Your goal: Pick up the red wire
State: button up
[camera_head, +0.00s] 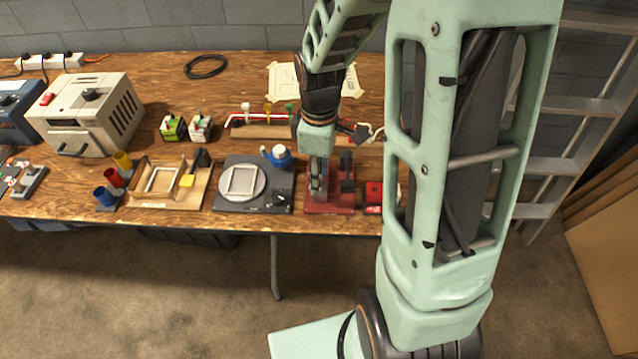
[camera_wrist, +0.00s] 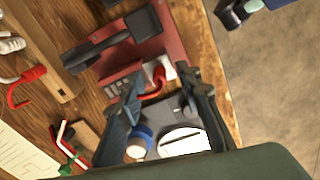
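My gripper (camera_wrist: 162,88) is open in the wrist view, its two dark fingers spread apart. A curved red wire (camera_wrist: 156,83) shows between the fingertips, beside a white block on the red base (camera_wrist: 172,38). I cannot tell whether a finger touches it. In the head view my gripper (camera_head: 318,190) is low over the left part of the red base (camera_head: 342,207), and the wire there is hidden. Another red hooked wire (camera_wrist: 27,86) hangs at the wooden rack (camera_wrist: 45,60), apart from the gripper.
A black lever (camera_wrist: 110,45) rises on the red base. A grey plate device (camera_head: 228,201) and a blue-and-white bottle (camera_head: 277,156) stand to the left. A small red box (camera_head: 373,197) sits to the right. The table's front edge is close.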

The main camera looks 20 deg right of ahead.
jog(key=shift+f, duration=0.75)
jog(key=shift+c, duration=0.5)
grip_shut()
jog(key=shift+r, duration=0.1)
